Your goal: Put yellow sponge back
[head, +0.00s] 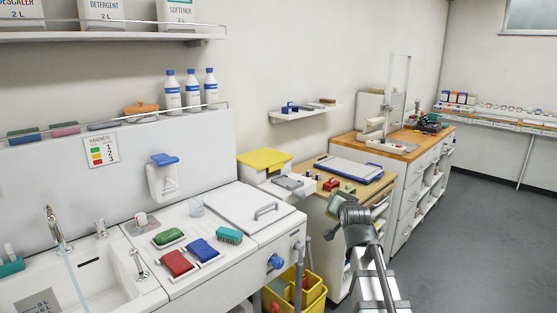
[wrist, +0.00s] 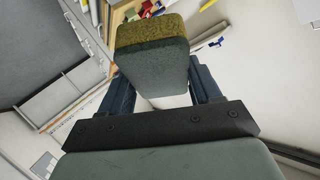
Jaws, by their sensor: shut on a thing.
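In the wrist view my gripper (wrist: 162,84) is shut on a block-shaped sponge (wrist: 152,56), with one finger on each side. The sponge has a mottled yellow layer at its far end and a thicker dark green layer below. In the head view my gripper (head: 341,229) is in front of the wooden-topped counter, right of the sink unit.
A yellow-lidded box (head: 264,161) stands by the worktop. A yellow bin (head: 308,297) stands below. The floor (head: 470,220) at right is clear.

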